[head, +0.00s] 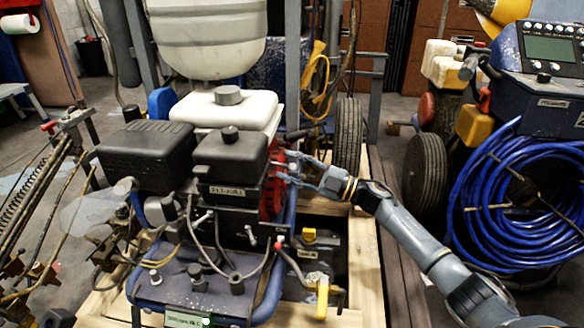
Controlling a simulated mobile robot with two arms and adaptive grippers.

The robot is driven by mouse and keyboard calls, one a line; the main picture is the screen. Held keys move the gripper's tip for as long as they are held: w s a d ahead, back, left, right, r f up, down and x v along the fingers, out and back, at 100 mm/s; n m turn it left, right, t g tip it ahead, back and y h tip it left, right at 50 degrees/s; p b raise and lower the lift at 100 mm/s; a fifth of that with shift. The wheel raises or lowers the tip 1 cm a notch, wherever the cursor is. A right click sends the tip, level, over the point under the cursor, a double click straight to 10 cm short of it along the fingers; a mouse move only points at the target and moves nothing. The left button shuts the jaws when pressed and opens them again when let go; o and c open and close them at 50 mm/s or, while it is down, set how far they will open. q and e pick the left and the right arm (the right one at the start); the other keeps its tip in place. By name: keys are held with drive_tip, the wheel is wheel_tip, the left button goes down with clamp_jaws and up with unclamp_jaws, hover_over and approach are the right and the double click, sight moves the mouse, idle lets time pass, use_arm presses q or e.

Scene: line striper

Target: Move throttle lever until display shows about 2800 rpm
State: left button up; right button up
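My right gripper (290,168) reaches in from the right to the red side of the engine (272,190). Its two fingers look spread apart, with the tips close to the red housing; I cannot tell whether they touch it. The throttle lever cannot be picked out for sure; the fingertips cover part of that side. A small dark panel (227,191) with pale characters sits on the engine's front, too small to read. A larger greenish screen (550,49) is on the blue machine at the right, and no rpm figure is legible there. My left gripper is not in view.
A white tank (208,35) hangs above the engine. A red-knobbed lever (279,246) and a yellow-handled valve (322,298) stand at the front. A blue hose coil (520,200) is at the right, near a black tire (424,175). Rods and springs crowd the left.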

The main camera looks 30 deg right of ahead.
drive_tip(key=v, duration=1.2)
idle(0.3)
